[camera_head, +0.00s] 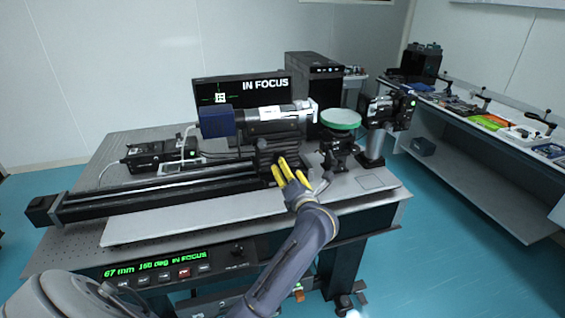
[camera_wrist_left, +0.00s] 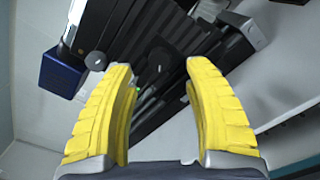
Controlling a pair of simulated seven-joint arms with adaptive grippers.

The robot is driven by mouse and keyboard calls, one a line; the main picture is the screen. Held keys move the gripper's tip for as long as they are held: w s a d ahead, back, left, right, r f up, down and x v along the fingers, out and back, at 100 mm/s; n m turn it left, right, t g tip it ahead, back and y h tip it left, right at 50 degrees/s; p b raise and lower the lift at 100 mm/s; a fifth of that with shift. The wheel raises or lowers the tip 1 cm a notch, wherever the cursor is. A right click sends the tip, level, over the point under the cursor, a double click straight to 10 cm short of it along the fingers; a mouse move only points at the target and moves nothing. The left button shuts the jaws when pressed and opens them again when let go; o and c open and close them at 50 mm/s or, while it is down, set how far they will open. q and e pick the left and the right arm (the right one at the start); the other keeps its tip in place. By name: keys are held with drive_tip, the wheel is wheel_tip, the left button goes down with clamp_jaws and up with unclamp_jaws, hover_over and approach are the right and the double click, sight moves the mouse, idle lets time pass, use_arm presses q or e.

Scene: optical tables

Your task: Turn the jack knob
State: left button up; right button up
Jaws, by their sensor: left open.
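The black jack (camera_head: 279,143) stands on the rail assembly on the optical table, under a camera with a blue housing (camera_head: 216,122). My left gripper (camera_head: 287,165), with yellow fingers, is at the near side of the jack. It also shows in the left wrist view (camera_wrist_left: 160,68), its two fingers wide apart with nothing clamped between them. A dark round part (camera_wrist_left: 97,60) beside the left fingertip may be the knob. In the head view my fingers partly cover that area, so I cannot clearly make out the knob. My right gripper is not in view.
A monitor (camera_head: 266,87) reads "IN FOCUS". The front panel (camera_head: 160,269) reads "67 mm 150 deg IN FOCUS". A green-rimmed round disc (camera_head: 340,119) on a mount and another black device (camera_head: 386,110) stand right of the jack. A long black rail (camera_head: 150,196) extends left.

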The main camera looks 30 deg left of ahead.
use_arm(q)
drive_tip(key=shift+x, duration=3.1)
clamp_jaws()
